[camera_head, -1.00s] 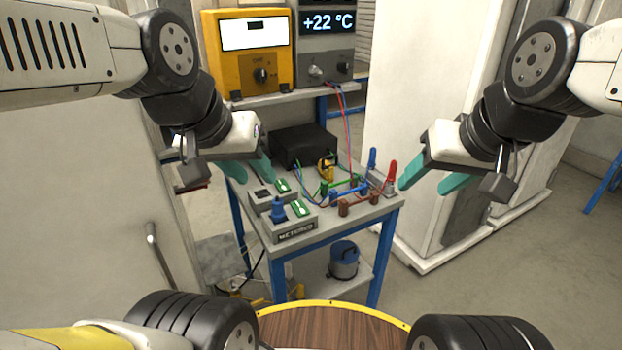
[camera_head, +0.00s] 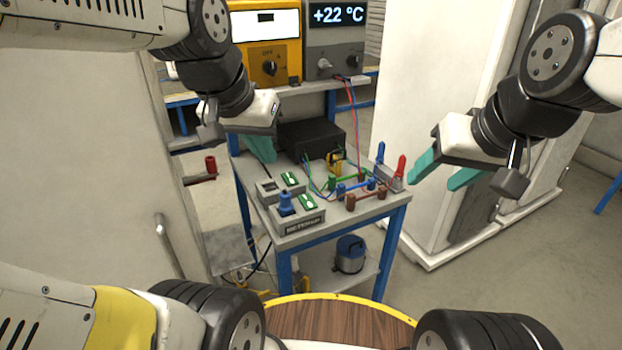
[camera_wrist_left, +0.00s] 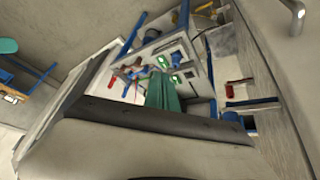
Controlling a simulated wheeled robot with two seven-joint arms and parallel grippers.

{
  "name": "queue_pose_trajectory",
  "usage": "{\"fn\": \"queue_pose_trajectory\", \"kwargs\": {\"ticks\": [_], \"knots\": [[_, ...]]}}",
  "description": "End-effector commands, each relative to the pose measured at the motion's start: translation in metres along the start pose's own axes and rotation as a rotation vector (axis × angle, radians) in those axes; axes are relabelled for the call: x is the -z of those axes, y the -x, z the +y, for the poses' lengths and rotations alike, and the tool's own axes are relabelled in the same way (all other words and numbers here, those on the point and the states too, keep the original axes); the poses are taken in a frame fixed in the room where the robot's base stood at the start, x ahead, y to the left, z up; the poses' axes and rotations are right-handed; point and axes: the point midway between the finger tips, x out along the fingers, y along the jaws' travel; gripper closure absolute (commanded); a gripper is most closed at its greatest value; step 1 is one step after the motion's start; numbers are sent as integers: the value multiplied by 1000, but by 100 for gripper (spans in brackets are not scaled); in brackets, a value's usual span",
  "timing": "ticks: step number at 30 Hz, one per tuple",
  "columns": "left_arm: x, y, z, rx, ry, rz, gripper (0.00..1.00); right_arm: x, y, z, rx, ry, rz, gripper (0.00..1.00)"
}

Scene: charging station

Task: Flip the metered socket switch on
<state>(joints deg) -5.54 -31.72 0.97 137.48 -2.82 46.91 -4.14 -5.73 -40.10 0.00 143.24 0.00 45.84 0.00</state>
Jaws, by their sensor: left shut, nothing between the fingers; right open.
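The metered socket (camera_head: 300,220) is a grey box at the front left of the small table, with a lettered front plate. A blue plug (camera_head: 285,203) stands in it, and a green-and-white switch (camera_head: 307,202) sits on its top to the right of the plug. I cannot tell the switch's position. A second grey socket box with a green switch (camera_head: 290,179) stands behind it. My left gripper (camera_head: 262,150) is shut and empty above the table's back left, apart from both boxes. Its teal fingers also show in the left wrist view (camera_wrist_left: 163,95). My right gripper (camera_head: 443,180) is open and empty, right of the table.
A black box (camera_head: 310,138) stands at the table's back. Red, blue and green leads and terminals (camera_head: 350,187) fill its right side. A yellow meter (camera_head: 267,45) and temperature display (camera_head: 338,15) stand on the shelf above. A white cabinet (camera_head: 430,90) is at the right.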

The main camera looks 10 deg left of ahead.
Motion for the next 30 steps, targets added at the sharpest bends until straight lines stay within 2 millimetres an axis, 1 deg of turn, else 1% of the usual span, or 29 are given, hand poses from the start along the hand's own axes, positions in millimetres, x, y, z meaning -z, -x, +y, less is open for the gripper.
{"fn": "queue_pose_trajectory", "kwargs": {"ticks": [1,3,8,12,14,18,24,27,30], "knots": [[12,-8,-2,10,-42,-31,100,0,0,0,0,0,0,46],[29,-18,-6,22,-109,-68,100,0,0,0,0,0,0,46],[66,-47,-13,41,-259,-150,100,0,0,0,0,0,0,46],[95,-81,-18,46,-390,-220,100,0,0,0,0,0,0,46],[107,-97,-19,45,-445,-250,100,0,0,0,0,0,0,46],[130,-140,-22,36,-572,-318,100,0,0,0,0,0,0,46],[149,-198,-23,14,-722,-397,100,0,0,0,0,0,0,46],[154,-219,-24,4,-772,-422,100,0,0,0,0,0,0,46],[157,-232,-24,-2,-803,-438,100,0,0,0,0,0,0,46]]}}
